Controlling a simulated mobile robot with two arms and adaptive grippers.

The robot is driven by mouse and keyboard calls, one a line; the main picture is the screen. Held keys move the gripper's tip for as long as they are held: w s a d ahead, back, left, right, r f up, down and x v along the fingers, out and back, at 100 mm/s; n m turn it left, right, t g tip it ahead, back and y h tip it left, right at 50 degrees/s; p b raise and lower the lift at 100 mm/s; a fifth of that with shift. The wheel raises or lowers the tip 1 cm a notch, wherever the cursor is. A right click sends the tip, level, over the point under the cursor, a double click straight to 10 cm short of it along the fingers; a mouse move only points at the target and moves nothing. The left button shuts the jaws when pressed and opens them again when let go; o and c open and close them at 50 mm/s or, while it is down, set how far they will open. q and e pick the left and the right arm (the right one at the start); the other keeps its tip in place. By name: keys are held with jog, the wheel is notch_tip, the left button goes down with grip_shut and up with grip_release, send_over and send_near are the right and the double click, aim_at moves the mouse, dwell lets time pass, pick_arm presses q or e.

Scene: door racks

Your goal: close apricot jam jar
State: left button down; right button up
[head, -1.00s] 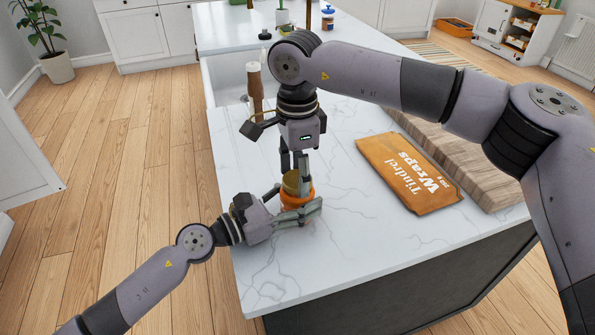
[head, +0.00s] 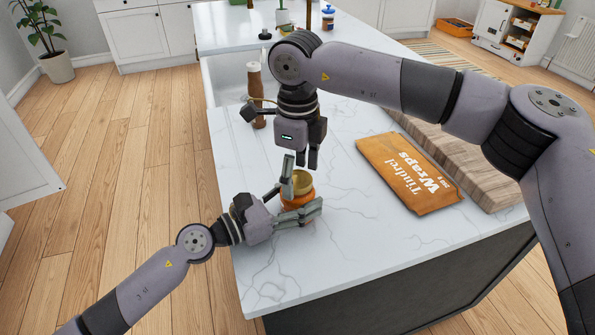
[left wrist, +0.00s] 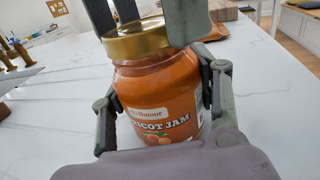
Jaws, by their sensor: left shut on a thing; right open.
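The apricot jam jar (head: 297,203) stands on the white marble counter, orange with a gold lid (head: 301,184). In the left wrist view, the jar (left wrist: 158,100) shows its label, and the gold lid (left wrist: 138,40) sits on its mouth; whether it is fully tight I cannot tell. My left gripper (head: 296,195) is shut on the jar body, one finger on each side. Part of the lid is hidden behind a finger pad in both views.
An orange Tindrel Wraps packet (head: 408,172) lies right of the jar, beside a wooden board (head: 455,160). A brown mill (head: 256,90) stands behind the left gripper. The counter in front of the jar is clear.

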pick_arm(q)
jog(key=shift+f, duration=0.1)
pick_arm(e)
jog(key=shift+o, duration=0.3)
notch_tip(320, 180, up, 12)
dwell(0.4)
pick_arm(q)
jog(key=shift+c, duration=2.4)
grip_release()
jog(key=v, duration=1.2)
